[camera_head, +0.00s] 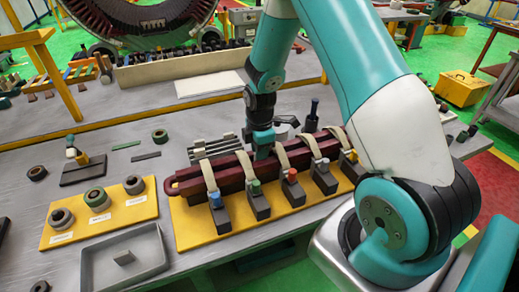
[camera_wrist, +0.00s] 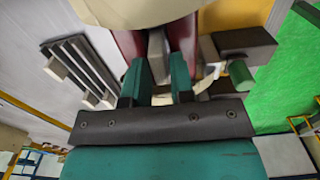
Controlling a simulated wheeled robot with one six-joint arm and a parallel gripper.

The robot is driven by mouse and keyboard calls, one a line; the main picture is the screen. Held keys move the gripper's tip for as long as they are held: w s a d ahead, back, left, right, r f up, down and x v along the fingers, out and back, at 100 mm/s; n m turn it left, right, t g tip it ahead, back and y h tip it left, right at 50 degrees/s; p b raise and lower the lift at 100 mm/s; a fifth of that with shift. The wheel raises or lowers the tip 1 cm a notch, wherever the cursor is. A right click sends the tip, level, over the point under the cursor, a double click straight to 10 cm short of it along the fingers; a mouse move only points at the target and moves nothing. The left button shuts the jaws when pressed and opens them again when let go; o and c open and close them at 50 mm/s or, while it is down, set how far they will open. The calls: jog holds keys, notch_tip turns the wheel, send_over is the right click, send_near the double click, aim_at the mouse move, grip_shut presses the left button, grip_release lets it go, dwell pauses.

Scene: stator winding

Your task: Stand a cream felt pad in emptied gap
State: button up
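My gripper (camera_head: 263,150) points down at the dark red coil bars (camera_head: 185,186), between two cream straps. In the wrist view its teal fingers (camera_wrist: 160,68) stand a little apart, in line with the gap between the red bars (camera_wrist: 130,45). A thin greyish piece (camera_wrist: 157,48) stands between the bars at the fingertips; I cannot tell whether the fingers touch it. A pale thing shows between the finger bases. A slatted rack (camera_head: 212,148) stands behind the bars. In the wrist view, cream pads (camera_wrist: 55,68) show at the ends of its dark slats.
The bars lie on a yellow board (camera_head: 190,235) with several dark blocks carrying coloured knobs (camera_head: 255,188). A grey tray (camera_head: 98,268), a yellow board with rolls (camera_head: 62,238) and a dark stand (camera_head: 83,170) are to the left. A bottle (camera_head: 312,115) stands behind the bars.

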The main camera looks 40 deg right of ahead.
jog(key=o, duration=0.3)
notch_tip(320, 180, up, 18)
jog(key=b, duration=0.3)
jog(key=shift+f, duration=0.25)
jog(key=s+a+r+m+y, duration=0.2)
jog(key=s+a+m, duration=0.2)
jog(key=s+a, duration=0.7)
jog(key=s+a+r+m+y, duration=0.2)
jog(key=s+a+r+m, duration=0.1)
jog(key=s+a, duration=0.8)
jog(key=shift+s+m, duration=0.2)
jog(key=shift+m, duration=0.2)
